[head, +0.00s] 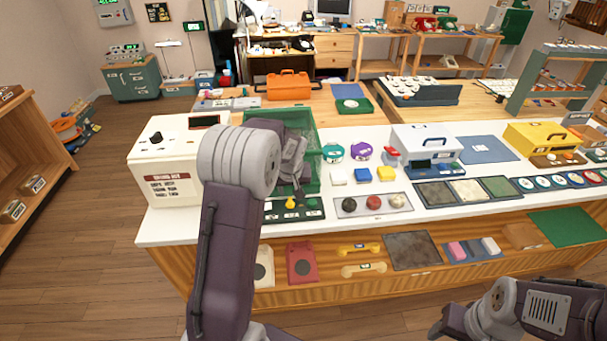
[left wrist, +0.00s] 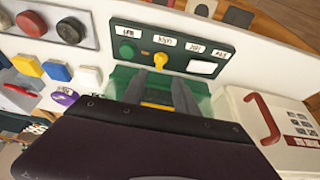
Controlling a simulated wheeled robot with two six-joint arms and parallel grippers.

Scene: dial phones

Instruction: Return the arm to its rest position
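My left arm rises from the bottom centre of the head view and bends over the white-topped counter (head: 400,208). Its gripper (head: 295,180) hangs at the green mesh bin, above a dark green panel (head: 307,213) with a yellow knob (head: 290,203). In the left wrist view the two grey fingers (left wrist: 160,92) stand apart, pointing toward the labelled panel (left wrist: 125,35) and its yellow knob (left wrist: 161,62). Nothing is gripped; some yellow shows beneath, between the fingers. My right gripper (head: 440,324) is low at the bottom right, in front of the counter; its fingers are unclear.
A white box with a dial (head: 165,165) stands left of the green bin (head: 312,130).

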